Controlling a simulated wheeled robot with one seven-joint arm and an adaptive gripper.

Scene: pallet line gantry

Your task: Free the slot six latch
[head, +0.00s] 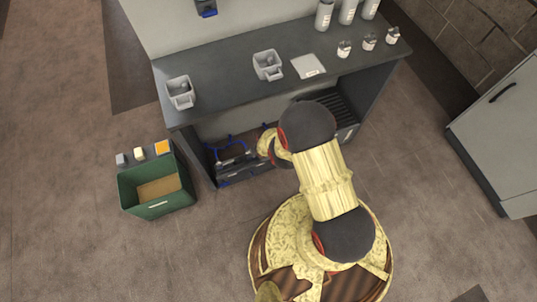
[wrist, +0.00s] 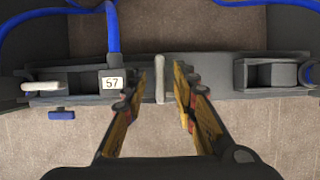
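In the wrist view, a pale upright latch lever (wrist: 160,90) stands on a dark rail (wrist: 215,75). My gripper (wrist: 160,73) is open, with one finger on each side of the lever. I see a gap on both sides and cannot tell whether either finger touches it. Left of it is a dark unit with a white label reading 57 (wrist: 112,83). A second pale lever (wrist: 42,86) lies flat at the far left, with a blue tab (wrist: 61,115) below it. No slot six marking is readable. In the head view my arm hides the gripper.
Blue hoses (wrist: 112,30) rise from the rail; they also show in the head view under a grey bench (head: 225,85). Bins, bottles and small jars stand on the bench. A green crate (head: 160,210) stands on the floor at left.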

